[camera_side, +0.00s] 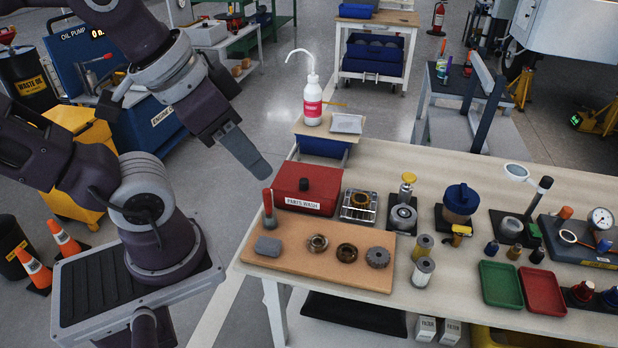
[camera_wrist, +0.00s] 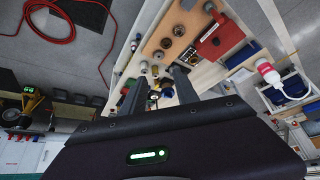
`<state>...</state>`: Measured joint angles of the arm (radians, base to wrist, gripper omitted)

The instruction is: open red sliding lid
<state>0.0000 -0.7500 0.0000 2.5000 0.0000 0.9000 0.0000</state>
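The red box (camera_side: 304,183) is labelled PARTS WASH and has a flat red lid with a dark knob (camera_side: 305,184) on top. It stands at the left end of the workbench, and its lid appears closed. In the wrist view the red box (camera_wrist: 221,37) lies at the upper right, beyond the fingers. My gripper (camera_side: 256,162) hangs in the air to the left of and above the box, apart from it. In the wrist view my gripper (camera_wrist: 157,88) shows its two fingers spread with nothing held between them.
A tan board (camera_side: 320,265) with metal rings and a grey block lies in front of the box. A red-handled brush (camera_side: 268,205) stands close to the box's left side. A metal basket (camera_side: 358,207) is to its right. A white bottle (camera_side: 312,103) stands behind.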

